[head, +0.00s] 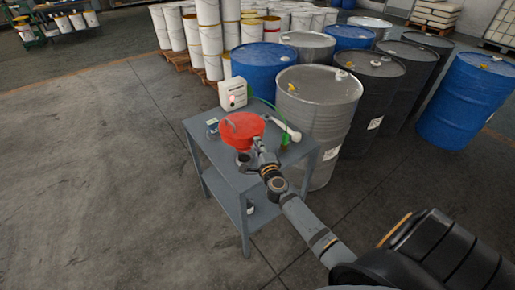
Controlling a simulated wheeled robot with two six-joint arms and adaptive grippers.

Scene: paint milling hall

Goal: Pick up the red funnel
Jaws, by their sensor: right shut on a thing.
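The red funnel (238,127) is at the middle of the head view, over the small grey table (212,150). Its wide mouth faces up. My right gripper (260,148) reaches in from the lower right and is shut on the funnel's near right side. The fingertips are small and partly hidden against the funnel. I cannot tell whether the funnel touches the tabletop. My left gripper is not in view.
Grey drums (318,110) and blue drums (465,100) crowd behind and right. The floor at left is clear.

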